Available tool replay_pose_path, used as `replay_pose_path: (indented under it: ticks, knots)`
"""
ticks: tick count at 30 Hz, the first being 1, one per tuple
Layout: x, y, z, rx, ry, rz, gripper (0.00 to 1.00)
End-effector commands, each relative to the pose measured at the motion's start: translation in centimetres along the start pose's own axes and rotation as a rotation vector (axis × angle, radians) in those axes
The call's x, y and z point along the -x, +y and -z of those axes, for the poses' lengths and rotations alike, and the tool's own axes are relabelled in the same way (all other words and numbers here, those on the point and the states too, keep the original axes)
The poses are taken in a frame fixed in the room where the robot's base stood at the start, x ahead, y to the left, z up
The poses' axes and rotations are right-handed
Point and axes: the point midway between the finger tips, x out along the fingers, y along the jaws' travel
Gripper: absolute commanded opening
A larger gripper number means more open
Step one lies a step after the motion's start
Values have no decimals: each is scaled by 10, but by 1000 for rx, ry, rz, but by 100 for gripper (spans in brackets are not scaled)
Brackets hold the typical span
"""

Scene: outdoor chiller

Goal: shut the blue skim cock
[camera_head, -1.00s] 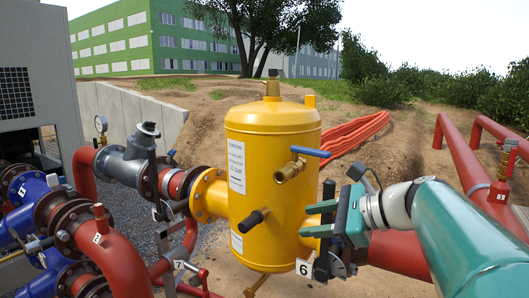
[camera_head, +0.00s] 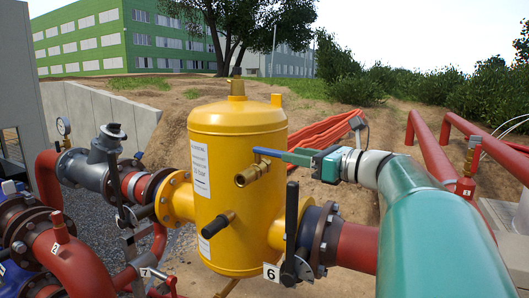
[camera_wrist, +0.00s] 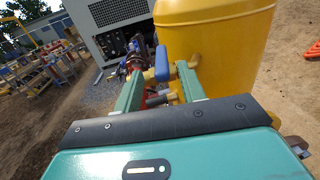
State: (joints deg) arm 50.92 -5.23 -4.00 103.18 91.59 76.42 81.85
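The blue skim cock is a brass valve (camera_head: 250,174) on the side of the yellow tank, with a blue lever (camera_head: 265,152) that reaches right toward my gripper. My gripper (camera_head: 287,156) is at the lever's right end, its teal fingers level with it. In the wrist view, the blue lever (camera_wrist: 162,65) shows in the gap between the two parted fingers of my gripper (camera_wrist: 160,72), with room on both sides. The gripper is open and not closed on the lever. Contact cannot be made out.
The yellow tank (camera_head: 235,135) stands close beside my gripper. A black lever (camera_head: 291,225) with tag 6 stands upright below my gripper. A black-handled cock (camera_head: 218,224) sits lower on the tank. Red pipes (camera_head: 85,262) fill the lower left.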

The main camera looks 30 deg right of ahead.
Motion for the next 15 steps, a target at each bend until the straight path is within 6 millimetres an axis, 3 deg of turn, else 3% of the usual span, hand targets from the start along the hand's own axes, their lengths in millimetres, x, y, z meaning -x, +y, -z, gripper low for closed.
replay_pose_path:
  ticks: [6,15]
  knots:
    - [-39,-1,0,-1,0,-4,40]
    - [-56,-3,0,0,0,-2,40]
